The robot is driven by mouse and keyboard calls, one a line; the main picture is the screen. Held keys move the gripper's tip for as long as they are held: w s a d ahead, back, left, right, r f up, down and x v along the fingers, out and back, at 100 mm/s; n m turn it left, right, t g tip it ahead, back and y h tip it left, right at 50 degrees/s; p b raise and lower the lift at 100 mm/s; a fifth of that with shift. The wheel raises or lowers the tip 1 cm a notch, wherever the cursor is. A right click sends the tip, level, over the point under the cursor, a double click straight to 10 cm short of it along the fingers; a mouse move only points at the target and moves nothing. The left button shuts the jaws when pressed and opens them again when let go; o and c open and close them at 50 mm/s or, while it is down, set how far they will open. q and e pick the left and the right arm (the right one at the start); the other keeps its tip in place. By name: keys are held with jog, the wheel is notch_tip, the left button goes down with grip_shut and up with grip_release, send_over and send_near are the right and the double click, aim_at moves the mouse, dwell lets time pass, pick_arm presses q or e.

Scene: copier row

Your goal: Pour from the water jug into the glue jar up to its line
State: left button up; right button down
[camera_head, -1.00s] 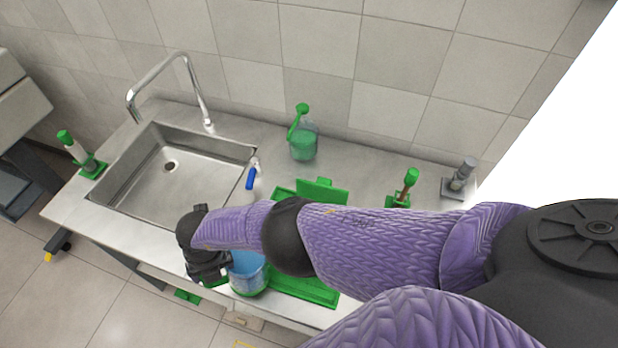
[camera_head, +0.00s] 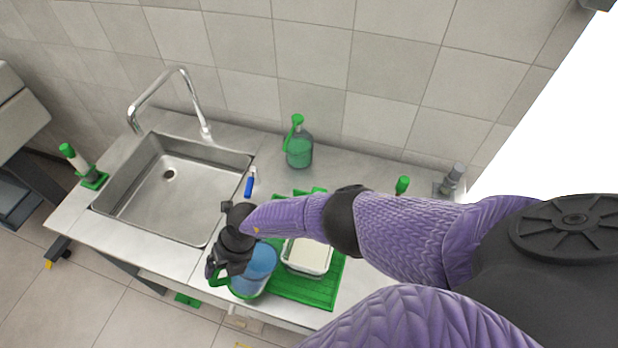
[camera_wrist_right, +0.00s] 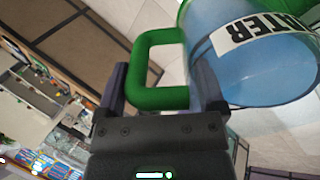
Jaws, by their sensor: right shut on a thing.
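The water jug (camera_head: 258,262) is clear blue with green parts. My right gripper (camera_head: 228,268) is shut on the jug's green handle, seen between the fingers (camera_wrist_right: 160,88) in the wrist view. The jug is at the counter's front edge; its exact tilt and height are hard to tell. Just right of it, a clear container with cream contents (camera_head: 308,256), apparently the glue jar, stands on a green tray (camera_head: 312,290). Its fill line cannot be made out. My left gripper is not in view.
The steel sink (camera_head: 180,195) and its tap (camera_head: 170,90) are at the left. A green spray bottle (camera_head: 298,150) stands near the wall. A blue-handled item (camera_head: 249,187) lies beside the sink. A green-topped tool (camera_head: 402,186) and a grey-topped one (camera_head: 453,178) stand at the right.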

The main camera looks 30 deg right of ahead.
jog(key=shift+d+r+y, duration=0.15)
jog(key=shift+d+y, duration=0.3)
jog(key=shift+y, duration=0.05)
dwell(0.8)
jog(key=shift+d+r, duration=0.25)
jog(key=shift+r, duration=0.15)
jog(key=shift+d+r+y, duration=0.15)
jog(key=shift+r+y, duration=0.05)
jog(key=shift+y, duration=0.1)
jog(key=shift+s+d+r+y, duration=0.1)
jog(key=shift+d+r+y, duration=0.45)
jog(key=shift+r, duration=0.4)
dwell(0.6)
